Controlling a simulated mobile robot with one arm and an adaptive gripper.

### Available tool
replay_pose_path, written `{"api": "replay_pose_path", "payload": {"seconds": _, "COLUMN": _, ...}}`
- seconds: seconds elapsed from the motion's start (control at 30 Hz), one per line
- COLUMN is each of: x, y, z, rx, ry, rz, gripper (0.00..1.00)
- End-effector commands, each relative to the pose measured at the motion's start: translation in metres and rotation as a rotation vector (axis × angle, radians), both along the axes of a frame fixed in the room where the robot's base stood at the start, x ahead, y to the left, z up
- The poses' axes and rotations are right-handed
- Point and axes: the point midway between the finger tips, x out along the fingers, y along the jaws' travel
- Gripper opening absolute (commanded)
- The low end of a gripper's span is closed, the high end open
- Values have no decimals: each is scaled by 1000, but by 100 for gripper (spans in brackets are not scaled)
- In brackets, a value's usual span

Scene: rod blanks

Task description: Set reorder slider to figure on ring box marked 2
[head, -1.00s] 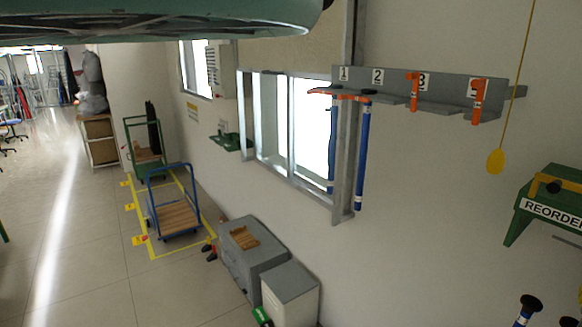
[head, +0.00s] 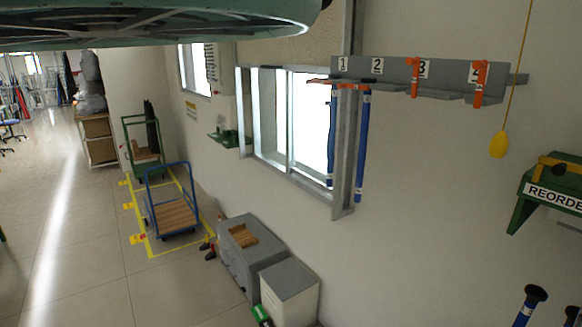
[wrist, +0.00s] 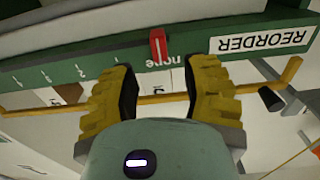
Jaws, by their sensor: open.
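The reorder slider is a small red block (wrist: 158,47) on a green rail (wrist: 110,58) marked REORDER, seen upside down in the wrist view. It stands beside the word "none"; smaller scale marks run off to its left. My gripper (wrist: 160,93) is open, its yellow fingers below the slider in the picture, which sits apart from them and roughly midway across the gap. The green REORDER stand (head: 553,190) shows at the right edge in the head view. I cannot make out a ring box marked 2. My gripper is not in the head view.
A yellow rod (wrist: 262,88) crosses behind the fingers. A grey wall rack (head: 445,78) numbered from 1 holds orange hooks; blue rods (head: 362,145) hang at its left end. A yellow pendant (head: 498,145) hangs left of the stand. The floor at left is mostly clear.

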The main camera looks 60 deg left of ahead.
Motion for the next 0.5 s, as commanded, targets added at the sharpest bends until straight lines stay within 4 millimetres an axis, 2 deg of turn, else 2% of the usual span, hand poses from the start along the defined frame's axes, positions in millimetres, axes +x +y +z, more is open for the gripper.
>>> {"api": "replay_pose_path", "payload": {"seconds": 0.3, "x": 28, "y": 3, "z": 3, "rx": -1, "ry": 1, "rz": 4, "gripper": 46}}
{"api": "replay_pose_path", "payload": {"seconds": 0.5, "x": 39, "y": 3, "z": 1, "rx": -2, "ry": 3, "rz": 4, "gripper": 46}}
